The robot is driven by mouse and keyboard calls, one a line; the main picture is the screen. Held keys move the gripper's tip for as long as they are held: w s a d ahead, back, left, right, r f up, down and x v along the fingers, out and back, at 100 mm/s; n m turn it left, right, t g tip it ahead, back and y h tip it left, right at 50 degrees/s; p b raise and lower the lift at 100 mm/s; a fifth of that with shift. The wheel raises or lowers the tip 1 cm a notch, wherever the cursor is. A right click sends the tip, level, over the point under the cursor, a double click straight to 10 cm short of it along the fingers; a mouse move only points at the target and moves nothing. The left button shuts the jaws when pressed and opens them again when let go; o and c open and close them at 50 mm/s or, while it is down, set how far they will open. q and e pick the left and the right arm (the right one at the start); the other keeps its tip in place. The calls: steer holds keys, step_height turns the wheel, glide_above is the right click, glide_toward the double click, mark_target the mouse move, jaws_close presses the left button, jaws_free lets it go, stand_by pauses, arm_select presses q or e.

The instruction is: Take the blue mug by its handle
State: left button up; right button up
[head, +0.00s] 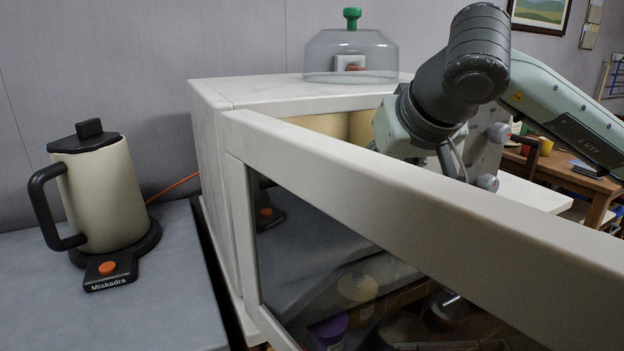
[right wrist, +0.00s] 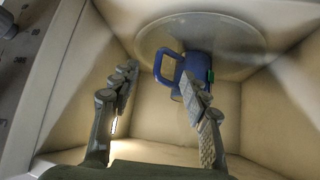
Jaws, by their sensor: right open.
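The blue mug (right wrist: 193,67) is inside the cream-walled microwave (head: 215,170), at the glass turntable (right wrist: 150,38) in the right wrist view. Its loop handle (right wrist: 158,66) points left in that view. A small green patch shows on the mug's right side. My right gripper (right wrist: 158,82) is open inside the microwave. The handle shows between its fingertips, nearer the right finger, which covers part of the mug. I cannot tell whether they touch. In the head view the open door hides my right fingers and the mug. My left gripper is not in view.
The open microwave door (head: 400,205) crosses the head view in front of my right arm. A glass dome with a green knob (head: 350,55) stands on top of the microwave. A cream kettle (head: 103,195) stands on the grey counter (head: 165,310) at left.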

steer(key=shift+x, duration=1)
steer(key=b+x, duration=0.1)
steer(key=x, duration=0.3)
steer(key=shift+a+f, duration=0.2)
steer(key=shift+f, duration=0.2)
steer(key=shift+w+f, duration=0.15)
steer(key=shift+w, duration=0.15)
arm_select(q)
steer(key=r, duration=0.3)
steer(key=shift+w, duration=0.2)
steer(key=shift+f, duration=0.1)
arm_select(e)
jaws_close()
